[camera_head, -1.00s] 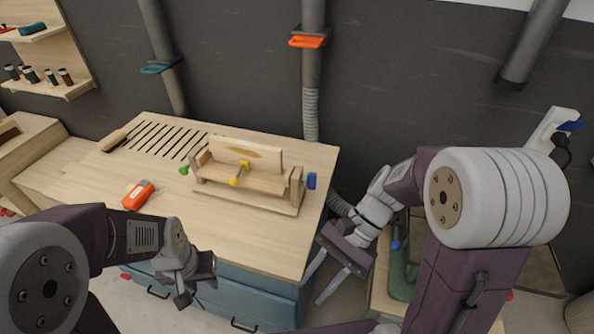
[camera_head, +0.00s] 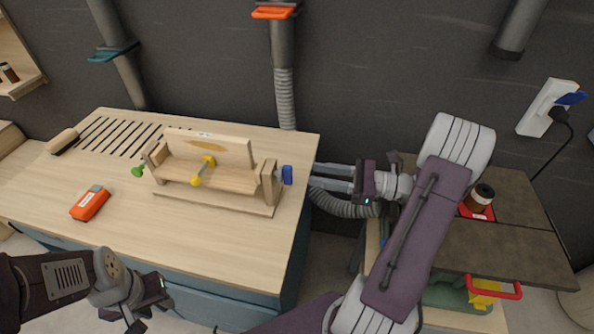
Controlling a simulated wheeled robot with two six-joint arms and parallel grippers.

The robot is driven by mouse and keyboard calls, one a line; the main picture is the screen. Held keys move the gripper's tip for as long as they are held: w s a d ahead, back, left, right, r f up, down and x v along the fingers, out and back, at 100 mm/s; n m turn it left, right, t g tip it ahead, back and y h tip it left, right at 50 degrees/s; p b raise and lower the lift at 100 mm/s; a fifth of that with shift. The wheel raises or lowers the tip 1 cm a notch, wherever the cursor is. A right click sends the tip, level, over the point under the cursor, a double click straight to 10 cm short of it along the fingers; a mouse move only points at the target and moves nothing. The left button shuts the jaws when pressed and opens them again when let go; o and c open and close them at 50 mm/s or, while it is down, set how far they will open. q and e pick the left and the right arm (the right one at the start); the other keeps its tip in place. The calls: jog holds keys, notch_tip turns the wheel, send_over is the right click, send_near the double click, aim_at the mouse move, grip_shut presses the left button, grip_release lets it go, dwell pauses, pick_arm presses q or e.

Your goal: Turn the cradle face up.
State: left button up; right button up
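The wooden cradle (camera_head: 228,180) sits in a wooden stand (camera_head: 215,203) on the workbench. It has a tilted back board with a darker oval mark, and a yellow knob (camera_head: 196,181) at its front. A green knob (camera_head: 138,171) is at the stand's left end and a blue knob (camera_head: 287,175) at its right end. My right gripper (camera_head: 316,175) is open, its two fingers pointing left at the blue knob, just right of it and apart from it. My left gripper (camera_head: 138,306) is low at the front left, away from the cradle; its fingertips are unclear.
The light workbench (camera_head: 160,225) holds an orange device (camera_head: 89,203) and a brush (camera_head: 63,141) on the left. A grey hose (camera_head: 285,95) runs behind. A dark side table (camera_head: 480,250) with a jar (camera_head: 480,198) on a red base is at right.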

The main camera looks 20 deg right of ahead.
jog(key=x, duration=0.6)
jog(key=shift+a, duration=0.1)
grip_shut()
jog(key=shift+s, duration=0.1)
dwell(1.0)
